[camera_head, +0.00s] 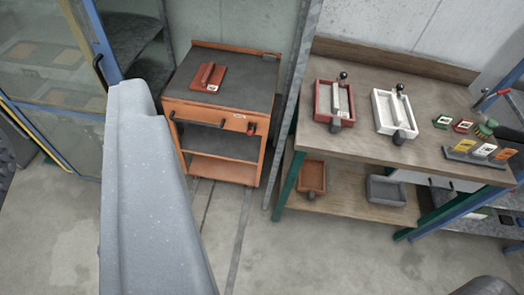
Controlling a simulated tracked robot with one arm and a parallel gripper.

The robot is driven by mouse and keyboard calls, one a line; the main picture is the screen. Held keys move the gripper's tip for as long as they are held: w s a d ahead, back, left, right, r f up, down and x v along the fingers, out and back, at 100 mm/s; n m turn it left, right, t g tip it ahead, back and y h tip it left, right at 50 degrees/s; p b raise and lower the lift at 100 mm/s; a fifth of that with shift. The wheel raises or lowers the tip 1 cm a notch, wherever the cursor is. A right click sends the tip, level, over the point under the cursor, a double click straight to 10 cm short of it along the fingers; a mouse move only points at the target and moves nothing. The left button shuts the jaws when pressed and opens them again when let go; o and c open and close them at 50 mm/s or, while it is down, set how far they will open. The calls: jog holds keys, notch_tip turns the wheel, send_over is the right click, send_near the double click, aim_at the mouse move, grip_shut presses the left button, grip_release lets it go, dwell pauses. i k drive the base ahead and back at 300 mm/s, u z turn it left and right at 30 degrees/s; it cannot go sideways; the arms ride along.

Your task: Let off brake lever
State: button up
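An orange trolley (223,172) with a dark top (228,72) stands against the back wall, left of the workbench. A small red and black part (251,129) sits at the right end of its front edge; it may be the brake lever, but it is too small to tell its position. Another red-handled lever (492,98) shows at the far right, beside the bench. My gripper is not in view.
A wooden workbench (360,145) holds a red tray (321,114) and a white tray (380,110). Several small coloured cards stand at its right. A red block (207,78) lies on the trolley. A blue-framed glass door (50,75) is at left. Concrete floor (300,255) in front is clear.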

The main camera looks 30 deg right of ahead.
aim_at(250, 132)
jog(key=z, duration=0.55)
jog(key=i, duration=0.95)
jog(key=u, duration=0.4)
jog(key=k, duration=0.85)
jog(key=z, duration=0.45)
jog(key=i, duration=0.3)
jog(key=u, duration=0.05)
